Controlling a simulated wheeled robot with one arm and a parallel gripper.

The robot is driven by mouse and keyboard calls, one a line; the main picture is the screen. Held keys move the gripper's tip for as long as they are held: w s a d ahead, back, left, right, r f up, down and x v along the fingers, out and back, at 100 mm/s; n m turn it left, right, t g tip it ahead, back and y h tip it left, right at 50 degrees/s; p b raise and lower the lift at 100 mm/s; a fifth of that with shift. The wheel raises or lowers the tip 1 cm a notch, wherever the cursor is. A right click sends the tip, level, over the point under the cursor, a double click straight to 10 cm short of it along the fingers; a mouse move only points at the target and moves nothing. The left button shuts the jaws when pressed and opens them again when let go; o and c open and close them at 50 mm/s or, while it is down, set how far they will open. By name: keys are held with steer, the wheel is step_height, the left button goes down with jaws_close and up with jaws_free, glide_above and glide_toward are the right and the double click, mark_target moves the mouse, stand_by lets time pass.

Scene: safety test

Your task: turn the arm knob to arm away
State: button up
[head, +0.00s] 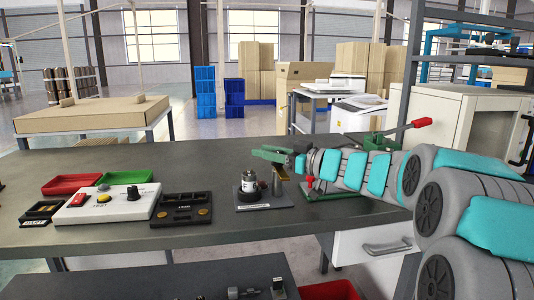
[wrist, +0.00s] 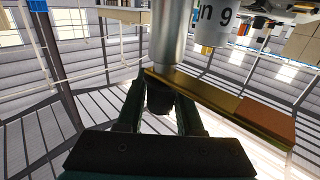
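A white panel (head: 118,207) lies on the dark table. It carries a black knob (head: 133,192) on its right, a yellow button (head: 103,198) and a red button (head: 78,200); its lettering is too small to read for certain. My gripper (head: 262,153) is at the end of the arm reaching in from the right, above the table and well right of the panel, apart from the knob. In the wrist view its dark green fingers (wrist: 160,92) stand apart, with a dark shape between them that I cannot identify. The knob is not recognisable there.
A stand with a white and black cylinder (head: 249,183) and a metal post (head: 277,183) sits beneath my gripper. A brass bar (wrist: 215,100) and a silver cylinder (wrist: 171,35) are close in the wrist view. A black tray (head: 182,211) lies between panel and stand.

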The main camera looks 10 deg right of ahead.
steer(key=o, duration=0.4)
steer(key=shift+v, duration=3.9)
steer(key=shift+s, duration=0.1)
